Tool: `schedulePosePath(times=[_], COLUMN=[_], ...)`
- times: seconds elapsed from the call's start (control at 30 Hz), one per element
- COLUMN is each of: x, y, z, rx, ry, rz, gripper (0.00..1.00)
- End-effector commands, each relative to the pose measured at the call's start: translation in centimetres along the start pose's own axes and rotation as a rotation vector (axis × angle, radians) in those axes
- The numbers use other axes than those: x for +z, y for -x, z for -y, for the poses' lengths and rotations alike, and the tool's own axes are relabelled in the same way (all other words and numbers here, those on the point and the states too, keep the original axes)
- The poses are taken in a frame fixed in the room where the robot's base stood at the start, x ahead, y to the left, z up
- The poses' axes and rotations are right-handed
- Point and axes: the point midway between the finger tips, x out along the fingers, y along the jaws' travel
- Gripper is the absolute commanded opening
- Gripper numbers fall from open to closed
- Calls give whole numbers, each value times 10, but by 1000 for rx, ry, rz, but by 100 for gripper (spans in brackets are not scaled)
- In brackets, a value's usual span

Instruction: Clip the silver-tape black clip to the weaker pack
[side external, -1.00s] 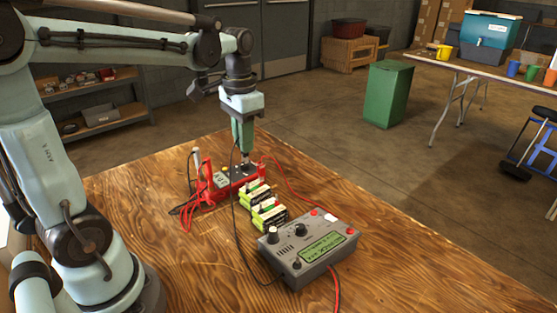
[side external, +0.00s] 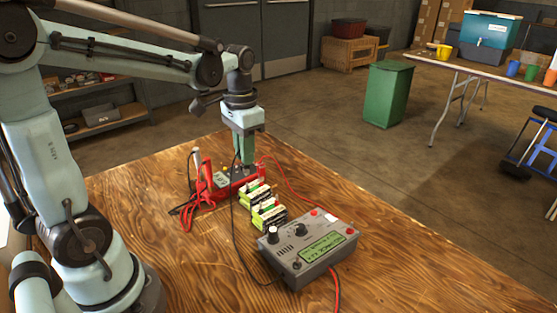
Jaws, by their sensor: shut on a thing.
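My gripper (side external: 247,166) points straight down over the near end of the red meter (side external: 222,181), just behind the battery packs. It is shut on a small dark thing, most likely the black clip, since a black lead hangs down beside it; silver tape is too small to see. Two green, black and white packs, the rear pack (side external: 254,195) and the front pack (side external: 268,215), stand in a row on the table. I cannot tell which is weaker. The grey charger (side external: 309,249) with a green display sits in front of them.
The wooden table (side external: 410,255) is clear at the right.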

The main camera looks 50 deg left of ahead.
Motion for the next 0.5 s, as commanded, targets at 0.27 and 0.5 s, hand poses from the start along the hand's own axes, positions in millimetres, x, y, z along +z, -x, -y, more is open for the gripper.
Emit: schedulePosePath(times=[0.27, 0.5], x=[0, 0], y=[-15, -28], z=[0, 0], rx=[0, 0], ry=[0, 0], rz=[0, 0], gripper=[0, 0])
